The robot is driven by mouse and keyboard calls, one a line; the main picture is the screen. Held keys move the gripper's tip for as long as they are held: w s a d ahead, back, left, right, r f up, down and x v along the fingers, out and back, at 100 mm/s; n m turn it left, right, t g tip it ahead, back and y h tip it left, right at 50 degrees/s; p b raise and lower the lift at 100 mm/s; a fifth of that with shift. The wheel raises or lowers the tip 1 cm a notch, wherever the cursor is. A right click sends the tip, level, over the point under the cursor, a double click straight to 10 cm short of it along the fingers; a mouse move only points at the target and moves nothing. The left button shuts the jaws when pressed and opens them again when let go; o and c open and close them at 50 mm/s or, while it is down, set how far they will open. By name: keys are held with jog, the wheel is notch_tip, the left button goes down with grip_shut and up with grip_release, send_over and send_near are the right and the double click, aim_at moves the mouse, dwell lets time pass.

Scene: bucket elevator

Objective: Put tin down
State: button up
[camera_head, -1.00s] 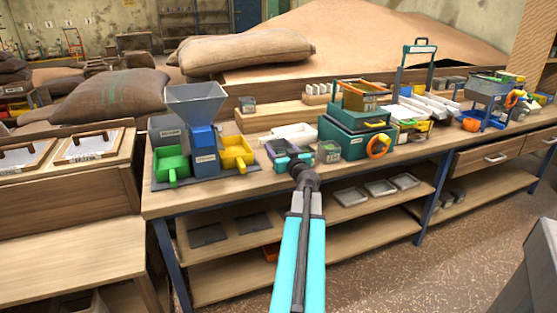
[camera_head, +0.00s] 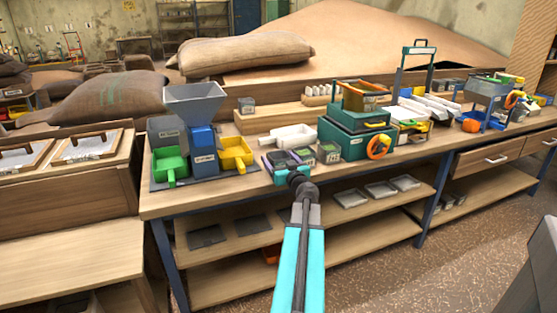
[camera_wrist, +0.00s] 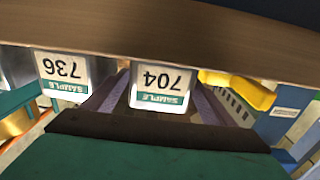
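A grey hopper machine (camera_head: 203,135) with a green bin (camera_head: 170,165) and a yellow bin (camera_head: 236,153) stands left. A white scoop (camera_head: 288,137) lies behind my gripper. A teal box (camera_head: 350,140) with an orange ring stands right. The bench front edge (camera_head: 225,196) is close.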

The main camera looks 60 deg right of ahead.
aim_at(282, 162)
jog(key=shift+r, duration=0.15)
jog(key=shift+s+a, duration=0.15)
jog(key=shift+a, duration=0.05)
jog(key=p+v, duration=0.1)
jog(key=v, duration=0.5)
jog(key=shift+s+a, duration=0.15)
jog(key=p+v, duration=0.2)
jog(key=p, duration=0.1)
jog(key=shift+s+a+r, duration=0.15)
jog(key=shift+s, duration=0.1)
jog(key=shift+s+p, duration=0.1)
jog(key=shift+p, duration=0.85)
jog(key=p, duration=0.5)
jog(key=shift+s+a, duration=0.3)
jog(key=s+p, duration=0.1)
jog(key=p, duration=0.4)
jog(key=shift+a, duration=0.3)
jog(key=shift+s+a+p, duration=0.1)
jog(key=shift+a+p, duration=0.05)
jog(key=shift+p, duration=0.55)
jog(key=shift+s, duration=0.1)
